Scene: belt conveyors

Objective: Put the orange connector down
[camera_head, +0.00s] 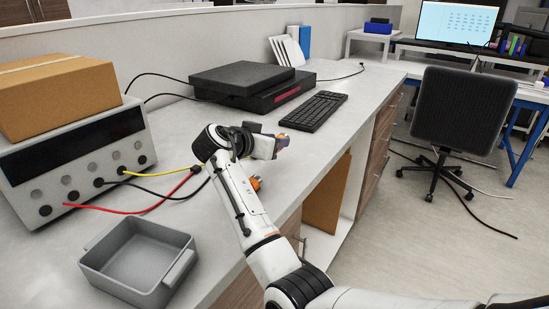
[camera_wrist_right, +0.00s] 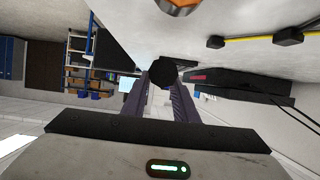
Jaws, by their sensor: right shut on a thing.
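My right gripper (camera_head: 277,146) reaches in from the lower right over the desk. It is shut on a small connector, which shows a bit of orange (camera_head: 283,139) at the fingertips in the head view. In the right wrist view, the dark round end of the held connector (camera_wrist_right: 162,72) sits between the fingertips. A second orange and dark piece (camera_head: 256,183) lies on the desk beside my arm, partly hidden by it. It also shows cut off at the top of the right wrist view (camera_wrist_right: 178,6). My left gripper is out of view.
A grey tray (camera_head: 111,279) stands at the front left. A bench instrument (camera_head: 90,165) with red, black and yellow cables carries a cardboard box (camera_head: 55,95). A keyboard (camera_head: 314,111) and black equipment (camera_head: 240,78) lie farther back. Desk right of the gripper is clear up to its edge.

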